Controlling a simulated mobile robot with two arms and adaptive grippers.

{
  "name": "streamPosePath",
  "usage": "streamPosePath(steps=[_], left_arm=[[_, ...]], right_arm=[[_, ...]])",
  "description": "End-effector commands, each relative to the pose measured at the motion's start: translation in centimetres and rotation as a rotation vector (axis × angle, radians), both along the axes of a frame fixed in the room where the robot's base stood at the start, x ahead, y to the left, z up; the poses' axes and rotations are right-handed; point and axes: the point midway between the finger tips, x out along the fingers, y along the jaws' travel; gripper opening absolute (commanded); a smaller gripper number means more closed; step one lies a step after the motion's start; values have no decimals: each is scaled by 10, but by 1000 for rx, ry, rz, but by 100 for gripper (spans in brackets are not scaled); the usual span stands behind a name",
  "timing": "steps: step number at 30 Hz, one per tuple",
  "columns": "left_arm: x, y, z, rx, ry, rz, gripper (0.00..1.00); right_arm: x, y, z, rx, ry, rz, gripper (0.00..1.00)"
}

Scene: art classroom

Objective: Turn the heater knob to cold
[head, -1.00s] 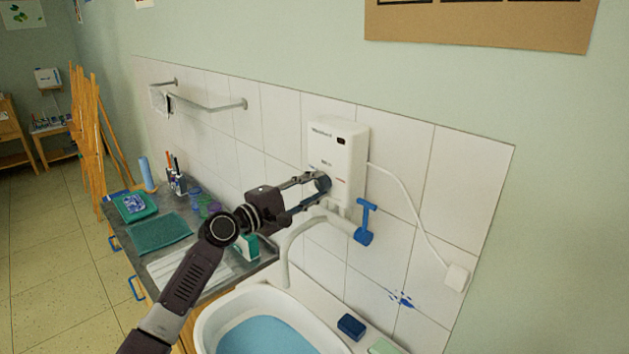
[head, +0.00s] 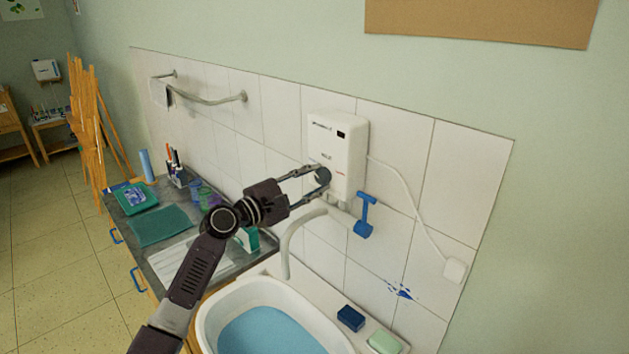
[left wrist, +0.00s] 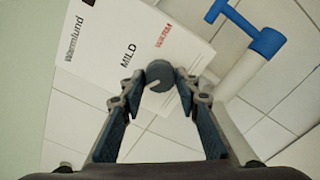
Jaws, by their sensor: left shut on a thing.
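The white water heater (head: 345,150) hangs on the tiled wall. Its round dark grey knob (head: 323,178) is on the lower front. My left gripper (head: 319,179) reaches it from the left, with one finger above and one below. In the left wrist view the knob (left wrist: 161,78) sits between the two fingertips (left wrist: 160,84), which are shut on its sides. A pale pointer line on the knob aims down and left in that view. The labels MILD and WARM show on the heater (left wrist: 105,45); no cold label is readable. My right gripper is out of view.
A blue tap lever (head: 364,215) and a pale spout (head: 290,240) are just below the heater. The white basin (head: 210,325) holds blue water. The counter (head: 115,205) at left carries cloths and jars. A white cable (head: 410,200) runs down right.

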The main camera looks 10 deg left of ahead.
Motion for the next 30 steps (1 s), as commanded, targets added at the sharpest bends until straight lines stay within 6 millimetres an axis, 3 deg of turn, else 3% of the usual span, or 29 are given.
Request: streamPosePath(steps=[4, 5, 9, 20, 30], left_arm=[[0, 0, -2, -1, 4, 0, 6], [0, 0, -2, -1, 4, 0, 33], [0, 0, -1, 0, 3, 0, 47], [-5, 3, -1, 0, 0, 0, 47], [-58, 39, -2, 2, 3, 1, 47]], right_arm=[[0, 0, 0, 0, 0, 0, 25], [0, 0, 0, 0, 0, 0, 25], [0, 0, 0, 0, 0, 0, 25], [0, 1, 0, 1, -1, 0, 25], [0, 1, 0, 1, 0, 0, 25]])
